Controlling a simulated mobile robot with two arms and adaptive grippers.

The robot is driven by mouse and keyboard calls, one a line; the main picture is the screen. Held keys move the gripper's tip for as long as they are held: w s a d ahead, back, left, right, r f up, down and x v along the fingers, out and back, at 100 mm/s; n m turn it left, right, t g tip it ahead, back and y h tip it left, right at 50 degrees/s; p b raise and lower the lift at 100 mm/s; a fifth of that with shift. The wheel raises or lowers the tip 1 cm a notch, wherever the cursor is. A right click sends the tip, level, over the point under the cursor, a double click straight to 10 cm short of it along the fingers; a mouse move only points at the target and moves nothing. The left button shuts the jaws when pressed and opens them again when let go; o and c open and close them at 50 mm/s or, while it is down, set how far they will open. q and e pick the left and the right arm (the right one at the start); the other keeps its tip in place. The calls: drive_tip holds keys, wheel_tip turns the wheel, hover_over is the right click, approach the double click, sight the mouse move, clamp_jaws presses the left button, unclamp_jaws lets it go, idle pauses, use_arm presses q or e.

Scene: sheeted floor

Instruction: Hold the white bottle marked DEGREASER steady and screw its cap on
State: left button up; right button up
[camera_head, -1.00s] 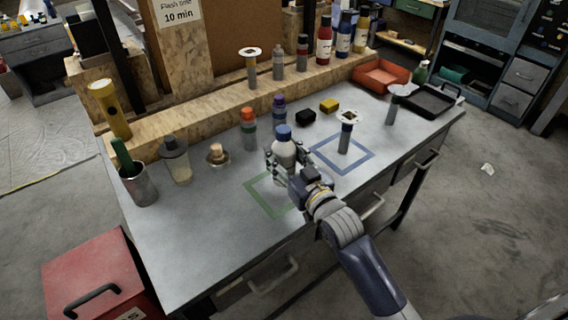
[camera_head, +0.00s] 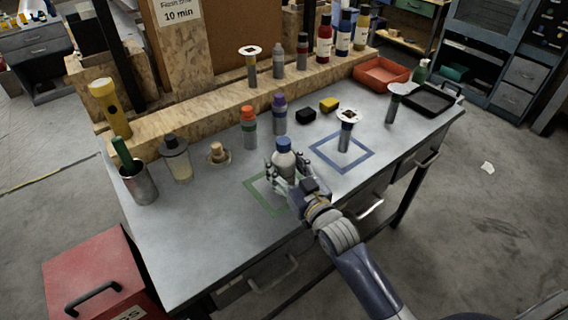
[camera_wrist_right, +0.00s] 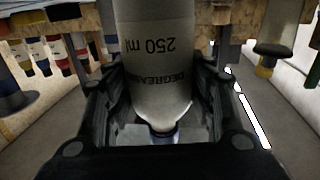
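The white DEGREASER bottle (camera_head: 284,164) stands upright on the workbench at the green square outline (camera_head: 252,197). Its blue cap (camera_head: 284,144) sits on its top; whether it is tight I cannot tell. In the right wrist view the bottle (camera_wrist_right: 156,60) appears upside down, with "250 ml DEGREASER" readable and the cap partly in view low down. My right gripper (camera_head: 286,172) is open, with its spread fingers on either side of the bottle. In the wrist view the fingers (camera_wrist_right: 158,85) flank it closely. My left gripper is not in view.
Behind the bottle stand an orange-capped bottle (camera_head: 248,130) and a purple-capped bottle (camera_head: 279,115). A blue square outline (camera_head: 326,163) with a disc-topped post (camera_head: 346,135) is to the right. A metal cup (camera_head: 139,186) stands left. The bench front-left is clear.

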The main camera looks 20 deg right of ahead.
drive_tip(key=shift+o, duration=0.7)
drive_tip(key=shift+r, duration=0.15)
drive_tip(key=s+d+b, duration=0.1)
drive_tip(key=s+d, duration=0.1)
drive_tip(key=s, duration=1)
drive_tip(key=shift+d, duration=0.15)
